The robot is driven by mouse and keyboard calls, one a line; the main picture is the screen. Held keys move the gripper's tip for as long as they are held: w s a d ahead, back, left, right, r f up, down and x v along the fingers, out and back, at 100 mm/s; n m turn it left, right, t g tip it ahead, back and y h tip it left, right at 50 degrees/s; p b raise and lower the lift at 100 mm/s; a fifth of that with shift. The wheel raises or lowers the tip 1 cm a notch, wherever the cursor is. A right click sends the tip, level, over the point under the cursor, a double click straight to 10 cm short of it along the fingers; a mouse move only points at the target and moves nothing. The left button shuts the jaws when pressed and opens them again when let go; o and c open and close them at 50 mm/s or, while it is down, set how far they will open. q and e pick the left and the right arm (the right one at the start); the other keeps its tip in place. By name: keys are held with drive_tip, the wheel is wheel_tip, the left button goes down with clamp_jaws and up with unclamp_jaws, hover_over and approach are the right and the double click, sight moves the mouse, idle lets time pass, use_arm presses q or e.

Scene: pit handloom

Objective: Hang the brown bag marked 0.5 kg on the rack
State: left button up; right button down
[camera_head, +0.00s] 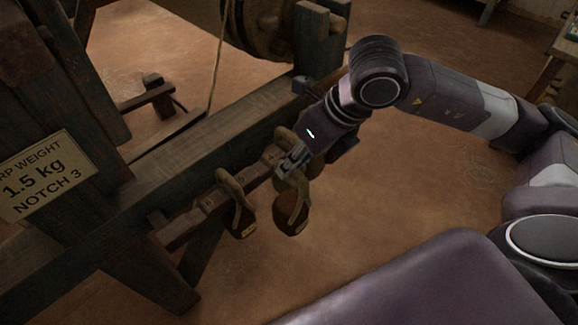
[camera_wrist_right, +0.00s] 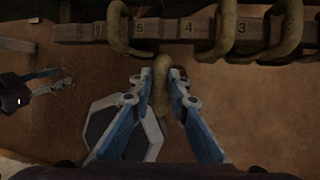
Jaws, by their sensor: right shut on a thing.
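My right gripper (camera_head: 292,165) is shut on the looped handle of a brown bag (camera_head: 291,221), which hangs below it beside the rack; the bag's marking is too small to read. In the right wrist view the held handle (camera_wrist_right: 161,88) stands between the fingertips (camera_wrist_right: 160,78), apart from the rack. The rack (camera_head: 207,204) is a wooden bar with numbered notches; 5, 4 and 3 show on it in the wrist view (camera_wrist_right: 172,29). My left gripper (camera_wrist_right: 52,80) shows at the left of the wrist view, fingers apart and empty.
Another brown bag (camera_head: 243,222) hangs from the rack. Several rope loops hang over the bar in the wrist view, including one by 3 (camera_wrist_right: 227,32). A sign (camera_head: 36,178) on the loom post reads 1.5 kg, notch 3. Heavy loom beams stand behind.

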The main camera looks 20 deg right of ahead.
drive_tip(key=shift+w+a+f, duration=0.1)
drive_tip(key=shift+w+a, duration=0.1)
drive_tip(key=shift+w, duration=0.3)
drive_tip(key=shift+w+a, duration=0.2)
drive_tip(key=shift+w, duration=0.3)
drive_tip(key=shift+w+a+f+p, duration=0.15)
drive_tip(key=shift+w+a+p, duration=0.05)
drive_tip(key=shift+w, duration=0.4)
drive_tip(key=shift+w+a+f+p, duration=0.1)
drive_tip(key=shift+w+a+p, duration=0.1)
drive_tip(key=shift+w, duration=0.4)
use_arm(q)
drive_tip(key=shift+p+x, duration=0.6)
drive_tip(key=shift+x, duration=1.65)
use_arm(e)
drive_tip(key=shift+w+a, duration=0.3)
drive_tip(key=shift+w, duration=0.5)
drive_tip(key=shift+w+a, duration=0.3)
drive_tip(key=shift+w, duration=0.5)
drive_tip(key=shift+w+a, duration=0.3)
drive_tip(key=shift+w, duration=0.5)
drive_tip(key=shift+w+f, duration=0.1)
drive_tip(key=shift+f, duration=0.2)
use_arm(q)
drive_tip(key=shift+b+v, duration=1.1)
drive_tip(key=shift+v, duration=1.05)
use_arm(e)
drive_tip(key=shift+f, duration=1)
